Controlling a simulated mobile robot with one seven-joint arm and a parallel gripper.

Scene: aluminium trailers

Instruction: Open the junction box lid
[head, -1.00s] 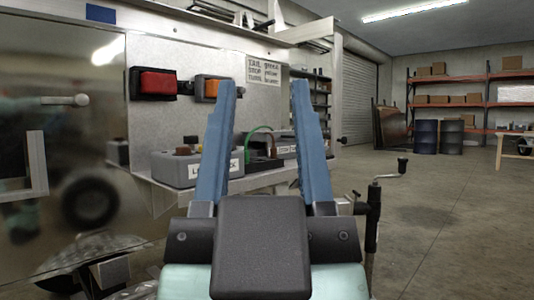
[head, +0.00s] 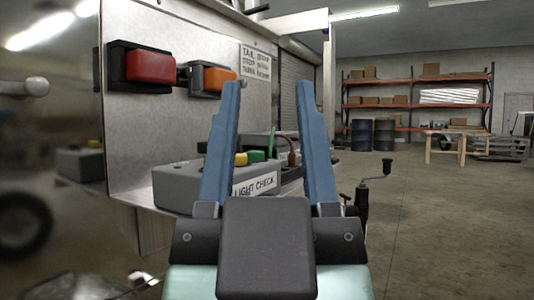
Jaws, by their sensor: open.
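Behind the fingers, a grey box labelled LIGHT CHECK (head: 176,187) sits on a ledge of the trailer panel. The left finger covers part of it. Yellow and green knobs show between the fingers, with a brown wire near the right finger. Another grey box (head: 261,141) lies behind, mostly hidden by the fingers. I cannot tell for certain whether it is the junction box or how its lid stands. Neither finger visibly touches a box.
A red lamp (head: 149,67) and an orange lamp (head: 215,79) are on the panel above, beside a printed sign (head: 255,63). A crank jack (head: 366,193) stands right of my gripper. Open concrete floor (head: 440,230) lies to the right, with shelves and drums at the back.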

